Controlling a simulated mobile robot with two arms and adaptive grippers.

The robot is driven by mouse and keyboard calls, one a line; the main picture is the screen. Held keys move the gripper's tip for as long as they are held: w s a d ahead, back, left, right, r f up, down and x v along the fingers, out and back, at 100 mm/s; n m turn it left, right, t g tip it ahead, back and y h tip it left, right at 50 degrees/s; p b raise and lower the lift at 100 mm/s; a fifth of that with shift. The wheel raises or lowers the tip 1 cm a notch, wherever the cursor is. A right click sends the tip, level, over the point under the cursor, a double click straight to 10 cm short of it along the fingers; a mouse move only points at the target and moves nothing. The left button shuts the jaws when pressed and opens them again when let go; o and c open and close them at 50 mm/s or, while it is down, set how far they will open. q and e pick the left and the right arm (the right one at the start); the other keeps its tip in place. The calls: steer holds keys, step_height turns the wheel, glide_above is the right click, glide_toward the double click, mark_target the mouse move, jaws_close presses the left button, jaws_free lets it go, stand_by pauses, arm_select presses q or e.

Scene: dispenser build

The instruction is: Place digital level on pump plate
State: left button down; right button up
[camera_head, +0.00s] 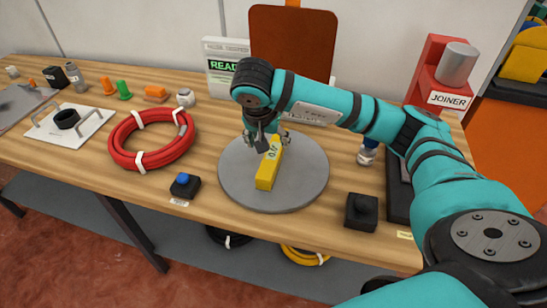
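A yellow digital level (266,176) with a small pale display lies on the round grey plate (310,175), which looks like the pump plate. Its near end points toward the plate's front edge. My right gripper (268,140) comes down from the teal arm over the level's far end. Its fingers are close around or beside that end; I cannot tell whether they touch it. The far end of the level is partly hidden by the gripper. My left gripper is not in view.
A red hose coil (152,157) lies left of the plate, with a blue-button box (185,186) at front left. A red joiner machine (440,80) and a READY display (222,66) stand behind.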

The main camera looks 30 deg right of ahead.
mark_target(273, 151)
steer(key=p+x, duration=0.1)
steer(key=x, duration=0.7)
steer(key=shift+s+d+f, duration=0.1)
steer(key=shift+d+f, duration=0.05)
steer(key=shift+f, duration=0.15)
jaws_close()
steer(key=shift+r, duration=0.1)
